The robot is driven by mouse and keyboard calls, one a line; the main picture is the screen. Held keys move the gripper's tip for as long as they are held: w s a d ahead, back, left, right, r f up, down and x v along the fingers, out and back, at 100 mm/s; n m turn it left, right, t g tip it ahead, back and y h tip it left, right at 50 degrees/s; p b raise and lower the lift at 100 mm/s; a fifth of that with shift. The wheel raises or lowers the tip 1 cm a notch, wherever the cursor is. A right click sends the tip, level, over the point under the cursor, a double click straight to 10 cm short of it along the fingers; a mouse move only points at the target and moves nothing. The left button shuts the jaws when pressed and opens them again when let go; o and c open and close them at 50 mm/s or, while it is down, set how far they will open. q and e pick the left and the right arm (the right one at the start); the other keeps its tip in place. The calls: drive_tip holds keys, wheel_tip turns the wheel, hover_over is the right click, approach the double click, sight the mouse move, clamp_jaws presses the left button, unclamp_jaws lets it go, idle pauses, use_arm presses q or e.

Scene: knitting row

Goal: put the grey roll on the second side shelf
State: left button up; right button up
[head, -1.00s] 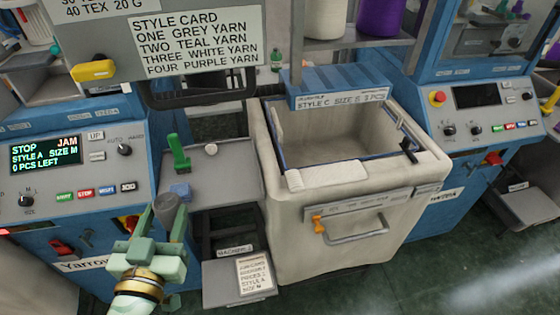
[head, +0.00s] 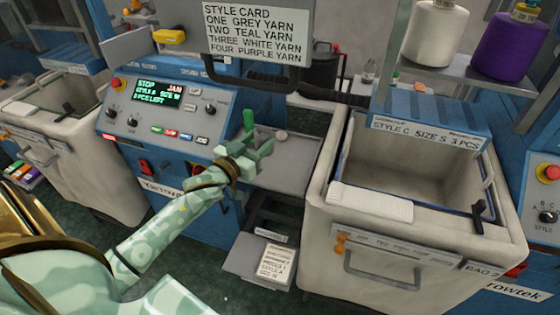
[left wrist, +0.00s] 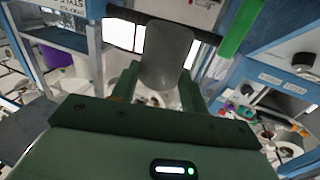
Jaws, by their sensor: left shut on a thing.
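My left gripper (head: 252,152) is over the left part of a grey upper side shelf (head: 290,178), between the machine panel and the large bin. In the left wrist view, the gripper (left wrist: 160,95) is shut on the grey roll (left wrist: 166,55), a plain grey cylinder between its fingers. In the head view I cannot make out the roll clearly behind the fingers. A lower grey side shelf (head: 238,262) carries a printed card (head: 275,263). I cannot tell which shelf counts as the second. My right gripper is not in view.
The large bin (head: 325,235) stands right. The upper shelf's right part is clear.

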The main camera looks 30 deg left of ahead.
use_arm(q)
drive_tip(key=w+f, duration=0.1)
drive_tip(key=f, duration=0.1)
drive_tip(key=w+d+f+b, duration=0.1)
drive_tip(key=w+f, duration=0.1)
drive_tip(key=w+f+b, duration=0.1)
drive_tip(key=w+f, duration=0.1)
drive_tip(key=shift+w+d, duration=0.2)
drive_tip(key=shift+d, duration=0.2)
drive_tip(key=f, duration=0.1)
drive_tip(key=f+b, duration=0.2)
drive_tip(key=f, duration=0.1)
drive_tip(key=shift+w+d, duration=0.2)
drive_tip(key=shift+w, duration=0.1)
drive_tip(key=shift+r, duration=0.15)
drive_tip(key=o, duration=1)
drive_tip(key=shift+c, duration=0.2)
